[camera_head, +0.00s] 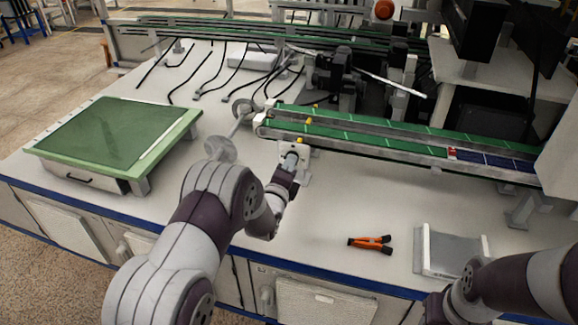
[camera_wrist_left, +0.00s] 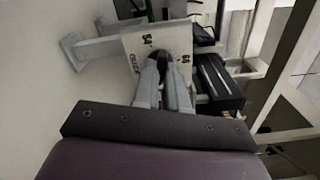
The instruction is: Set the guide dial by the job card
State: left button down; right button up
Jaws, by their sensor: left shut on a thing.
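The guide dial (camera_wrist_left: 160,57) is a dark knob on a pale plate (camera_wrist_left: 135,45) with black printed marks, some reading like 54, in the left wrist view. My left gripper (camera_head: 291,160) is shut on the dial at the near end of the conveyor; its two grey fingers (camera_wrist_left: 163,85) reach the dial from both sides in the left wrist view. The fingers hide most of the dial, so its setting cannot be read. My right arm comes in at the lower right of the head view, and its jaws cannot be made out. I cannot make out a job card.
A green-topped conveyor (camera_head: 360,140) runs right from the dial. Orange-handled pliers (camera_head: 370,243) and a grey tray (camera_head: 425,250) lie on the white bench, which is clear between them and the conveyor. A green board (camera_head: 110,135) stands at left.

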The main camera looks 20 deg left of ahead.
pick_arm(q)
jog(key=shift+f, duration=0.15)
dwell(0.4)
jog(key=c, duration=1.2)
grip_release()
jog(key=s+p, duration=0.1)
jog(key=s, duration=0.5)
jog(key=s+p, duration=0.1)
jog(key=s, duration=0.5)
jog(key=shift+s+a, duration=0.2)
jog(key=shift+s, duration=0.2)
